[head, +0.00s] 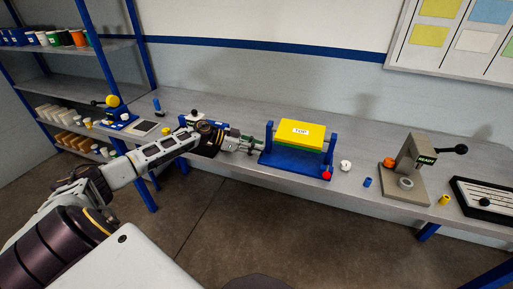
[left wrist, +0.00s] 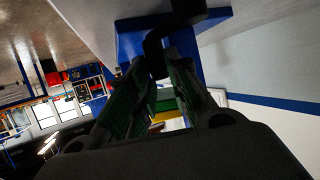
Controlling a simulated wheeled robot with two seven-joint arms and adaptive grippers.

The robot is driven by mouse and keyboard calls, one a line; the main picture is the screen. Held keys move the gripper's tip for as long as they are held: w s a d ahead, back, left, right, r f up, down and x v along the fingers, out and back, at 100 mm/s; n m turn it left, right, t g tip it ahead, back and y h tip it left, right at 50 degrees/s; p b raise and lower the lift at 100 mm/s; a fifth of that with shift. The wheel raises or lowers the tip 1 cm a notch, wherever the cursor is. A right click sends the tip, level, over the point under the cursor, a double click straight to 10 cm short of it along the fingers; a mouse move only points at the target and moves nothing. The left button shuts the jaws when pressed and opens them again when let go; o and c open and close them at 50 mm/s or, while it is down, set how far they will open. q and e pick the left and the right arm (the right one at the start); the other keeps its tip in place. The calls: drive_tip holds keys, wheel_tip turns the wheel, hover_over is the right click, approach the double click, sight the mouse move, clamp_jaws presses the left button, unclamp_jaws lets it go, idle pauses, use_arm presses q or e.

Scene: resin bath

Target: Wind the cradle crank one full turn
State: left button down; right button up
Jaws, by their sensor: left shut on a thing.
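The cradle (head: 292,163) is a blue frame with two uprights on the bench. It carries a block (head: 300,132), yellow on top with green below, with a white label reading TOP. My left gripper (head: 256,144) is at the cradle's left side, level with the block. In the left wrist view my left gripper (left wrist: 162,66) has its green-padded fingers on either side of the dark crank (left wrist: 154,48), shut on it. The crank's grip is partly hidden between the fingers. My right gripper is in neither view.
A red knob (head: 326,175) sits at the cradle's front right corner. A white knob (head: 345,165) and a blue cylinder (head: 367,182) stand right of it. A grey press (head: 408,175) marked READY stands further right. Shelves (head: 75,50) are at the left.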

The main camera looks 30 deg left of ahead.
use_arm(q)
drive_tip(key=shift+s+a+m+g+h, duration=0.1)
drive_tip(key=shift+a+m+g+h, duration=0.05)
drive_tip(key=shift+m+g+h, duration=0.3)
drive_tip(key=shift+s+m+g+h+b, duration=0.15)
drive_tip(key=shift+m+g+h+b, duration=0.2)
drive_tip(key=shift+m+g, duration=0.15)
drive_tip(key=shift+a, duration=0.1)
drive_tip(key=shift+s+m+g, duration=0.15)
drive_tip(key=shift+m+g, duration=0.2)
drive_tip(key=shift+m, duration=0.1)
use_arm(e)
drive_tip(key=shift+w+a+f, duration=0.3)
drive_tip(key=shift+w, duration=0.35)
